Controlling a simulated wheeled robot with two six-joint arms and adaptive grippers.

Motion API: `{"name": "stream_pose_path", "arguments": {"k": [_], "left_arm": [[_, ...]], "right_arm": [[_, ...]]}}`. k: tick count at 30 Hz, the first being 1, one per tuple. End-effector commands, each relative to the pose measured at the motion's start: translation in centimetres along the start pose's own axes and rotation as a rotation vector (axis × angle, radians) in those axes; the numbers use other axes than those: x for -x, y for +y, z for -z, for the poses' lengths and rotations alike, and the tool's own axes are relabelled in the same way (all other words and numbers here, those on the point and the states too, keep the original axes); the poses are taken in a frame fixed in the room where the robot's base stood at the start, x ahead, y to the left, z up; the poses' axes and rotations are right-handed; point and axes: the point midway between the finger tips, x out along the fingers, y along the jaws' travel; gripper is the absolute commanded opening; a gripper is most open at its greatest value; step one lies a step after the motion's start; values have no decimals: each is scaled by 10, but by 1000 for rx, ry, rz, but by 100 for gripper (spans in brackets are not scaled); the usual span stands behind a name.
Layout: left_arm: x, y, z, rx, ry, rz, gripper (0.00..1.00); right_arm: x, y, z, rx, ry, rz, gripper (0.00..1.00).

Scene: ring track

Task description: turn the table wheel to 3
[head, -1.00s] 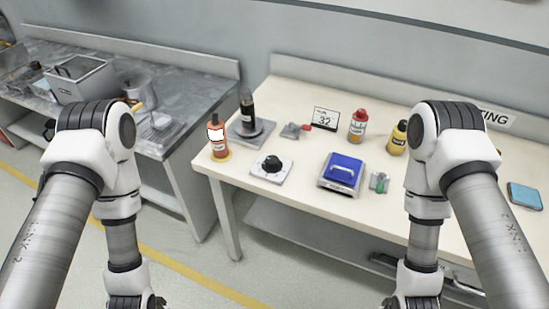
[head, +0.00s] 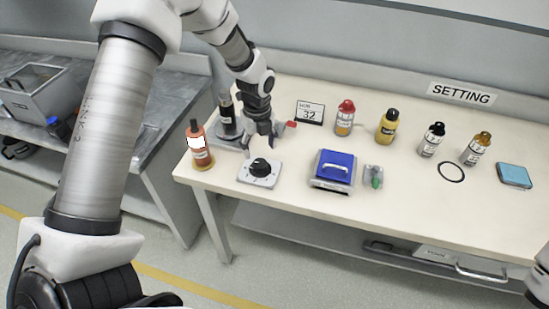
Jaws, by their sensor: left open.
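The table wheel appears to be the black knob (head: 260,167) on a white square plate with marks around it, near the table's left front. The marks are too small to read, so I cannot tell its setting. My left gripper (head: 262,138) points down just behind and above the knob, open. I cannot tell whether its fingers touch the plate; no grip on the knob shows. A small card (head: 310,112) behind reads 32. My right gripper is out of view.
A red-handled part (head: 291,124) is partly hidden behind my gripper. A blue-topped box (head: 334,168) sits to the right. Several bottles stand farther right.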

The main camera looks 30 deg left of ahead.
Motion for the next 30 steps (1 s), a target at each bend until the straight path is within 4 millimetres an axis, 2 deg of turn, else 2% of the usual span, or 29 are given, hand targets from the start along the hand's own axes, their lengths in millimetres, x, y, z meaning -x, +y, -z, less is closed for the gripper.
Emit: {"name": "stream_pose_path", "arguments": {"k": [6,9,17,18,23,30], "left_arm": [[-42,1,1,2,2,-4,68],[-55,1,1,2,1,-3,68],[-62,0,1,2,0,0,68],[-62,0,1,2,0,0,65],[-62,1,1,3,1,-1,8],[-62,1,1,7,1,-1,8]], "right_arm": [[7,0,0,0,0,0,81],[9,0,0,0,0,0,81],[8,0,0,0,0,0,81],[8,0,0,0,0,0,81],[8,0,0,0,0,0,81],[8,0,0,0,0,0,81]]}}
